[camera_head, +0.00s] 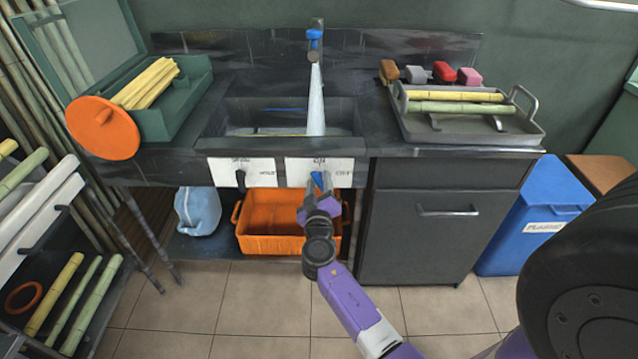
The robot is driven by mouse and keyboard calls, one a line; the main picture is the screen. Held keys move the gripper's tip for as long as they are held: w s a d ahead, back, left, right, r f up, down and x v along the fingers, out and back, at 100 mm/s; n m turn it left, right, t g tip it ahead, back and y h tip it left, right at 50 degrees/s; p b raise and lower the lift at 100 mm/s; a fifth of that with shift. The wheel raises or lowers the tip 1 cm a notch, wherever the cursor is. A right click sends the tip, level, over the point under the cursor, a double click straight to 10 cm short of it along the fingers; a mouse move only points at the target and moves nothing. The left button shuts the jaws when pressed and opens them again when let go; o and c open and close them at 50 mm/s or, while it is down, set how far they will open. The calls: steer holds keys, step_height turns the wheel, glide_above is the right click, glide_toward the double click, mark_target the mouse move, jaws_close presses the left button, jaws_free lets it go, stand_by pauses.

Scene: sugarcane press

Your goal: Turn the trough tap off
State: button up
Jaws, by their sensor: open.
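A faucet with a blue part (314,40) stands at the back of the sink, and a stream of water (315,100) runs from it into the sink trough (290,118). Two white label plates are on the sink front. The right plate (337,168) has lettering, partly readable as "ON" and "OFF", and a blue handle (318,180) in front of it. My gripper (321,190) is open at this blue handle; whether it touches cannot be told. The left plate (262,172) has a dark handle (240,179).
A tray (530,128) with cane pieces lies on the right counter, with several brushes or blocks behind. A green box (185,110) of yellow canes and an orange disc (102,128) are at left. An orange crate (270,243) stands below the sink. A blue bin (535,215) is at right.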

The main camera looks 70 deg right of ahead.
jaws_close()
steer(key=shift+n, duration=0.4)
steer(key=shift+f+n+b, duration=0.1)
steer(key=shift+n+b, duration=0.2)
steer(key=shift+n, duration=0.7)
steer(key=n, duration=0.3)
steer(key=shift+n, duration=0.4)
steer(key=n, duration=0.5)
steer(key=shift+n+p, duration=0.35)
steer(key=shift+n, duration=0.05)
